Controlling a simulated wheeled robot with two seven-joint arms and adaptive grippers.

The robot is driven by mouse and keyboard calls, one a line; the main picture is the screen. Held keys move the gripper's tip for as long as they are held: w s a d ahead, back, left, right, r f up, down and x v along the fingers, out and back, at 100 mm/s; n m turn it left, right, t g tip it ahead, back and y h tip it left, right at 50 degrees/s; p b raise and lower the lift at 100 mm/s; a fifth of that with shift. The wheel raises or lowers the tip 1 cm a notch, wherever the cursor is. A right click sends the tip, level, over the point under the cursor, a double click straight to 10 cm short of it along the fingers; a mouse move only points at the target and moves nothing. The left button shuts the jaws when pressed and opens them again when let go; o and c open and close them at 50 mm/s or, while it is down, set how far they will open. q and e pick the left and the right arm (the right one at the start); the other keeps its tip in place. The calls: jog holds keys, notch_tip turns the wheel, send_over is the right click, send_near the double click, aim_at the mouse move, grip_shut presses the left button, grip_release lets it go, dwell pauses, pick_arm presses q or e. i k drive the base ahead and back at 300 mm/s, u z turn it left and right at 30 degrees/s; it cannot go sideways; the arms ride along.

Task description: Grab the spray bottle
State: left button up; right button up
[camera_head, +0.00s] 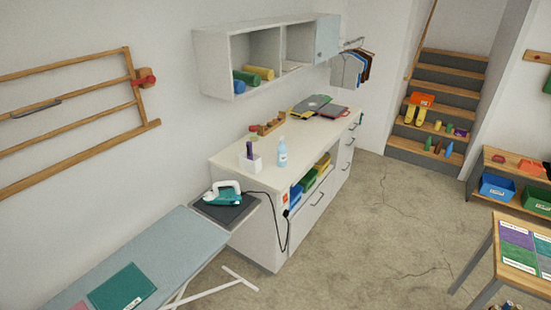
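A pale blue spray bottle (282,152) stands upright on the white top of the long cabinet (234,158), near its front edge. It is right of a small white holder (250,161) with a dark purple item in it. Nothing hides the bottle in the head view. Neither of my grippers shows in this view.
An iron (223,194) with a dark cord rests on a dark pad at the end of the ironing board (180,247). A wall shelf (213,64) hangs above the cabinet. A table (488,258) stands at the lower right. Floor in front of the cabinet is clear.

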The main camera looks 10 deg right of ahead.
aim_at(281, 149)
jog(key=z, duration=0.8)
jog(key=i, duration=1.55)
